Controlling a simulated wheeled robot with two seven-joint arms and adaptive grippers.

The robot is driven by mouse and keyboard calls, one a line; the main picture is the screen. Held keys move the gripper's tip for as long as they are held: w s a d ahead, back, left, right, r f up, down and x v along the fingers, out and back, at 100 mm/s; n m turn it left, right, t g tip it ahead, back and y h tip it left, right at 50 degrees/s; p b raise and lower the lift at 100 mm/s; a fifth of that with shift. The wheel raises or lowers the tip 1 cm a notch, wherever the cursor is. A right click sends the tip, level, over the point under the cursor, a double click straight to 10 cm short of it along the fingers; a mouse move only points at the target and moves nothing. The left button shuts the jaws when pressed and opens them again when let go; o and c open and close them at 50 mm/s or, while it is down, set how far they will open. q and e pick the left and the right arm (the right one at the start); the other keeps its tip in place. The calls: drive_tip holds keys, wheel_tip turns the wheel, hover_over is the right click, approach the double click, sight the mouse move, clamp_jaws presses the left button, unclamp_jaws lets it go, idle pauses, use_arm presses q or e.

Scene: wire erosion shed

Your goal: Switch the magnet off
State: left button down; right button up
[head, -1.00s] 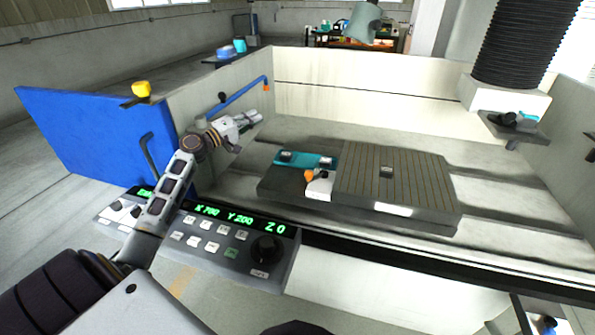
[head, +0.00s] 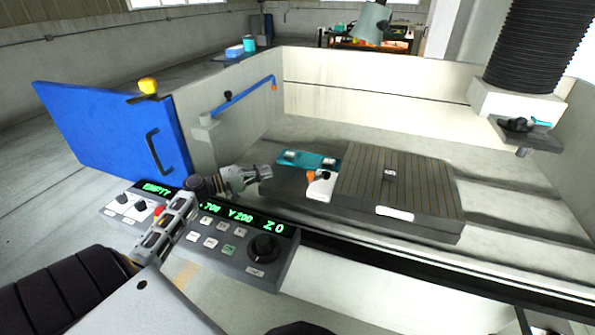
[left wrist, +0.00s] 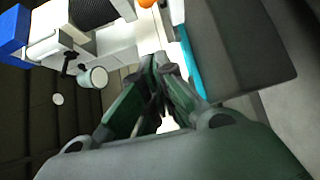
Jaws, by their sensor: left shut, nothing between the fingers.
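The magnet appears to be the dark ribbed block (head: 410,185) on the machine bed, with a small square piece (head: 390,174) on top. A white switch housing (head: 320,187) with an orange lever knob (head: 311,175) sits at its left side. The orange knob also shows at the top edge of the left wrist view (left wrist: 147,3). My left gripper (head: 268,172) is shut and empty, left of the knob and apart from it, above the near edge of the bed. Its closed fingers show in the left wrist view (left wrist: 163,75). My right gripper is not in view.
A teal strip (head: 325,162) lies just behind the switch housing. A control panel (head: 225,240) stands below my left arm. The blue door (head: 110,130) stands open at the left. A black bellows column (head: 535,45) hangs at the right, above a nozzle arm (head: 525,130).

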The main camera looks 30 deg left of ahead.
use_arm(q)
drive_tip(key=shift+w+d, duration=0.1)
drive_tip(key=shift+w, duration=0.05)
drive_tip(key=shift+x, duration=4.75)
drive_tip(key=shift+d+p, duration=0.4)
drive_tip(key=shift+s+d, duration=0.2)
drive_tip(key=shift+d, duration=0.4)
drive_tip(key=shift+s+d+p, duration=0.2)
drive_tip(key=shift+d+p, duration=0.1)
drive_tip(key=shift+d, duration=0.55)
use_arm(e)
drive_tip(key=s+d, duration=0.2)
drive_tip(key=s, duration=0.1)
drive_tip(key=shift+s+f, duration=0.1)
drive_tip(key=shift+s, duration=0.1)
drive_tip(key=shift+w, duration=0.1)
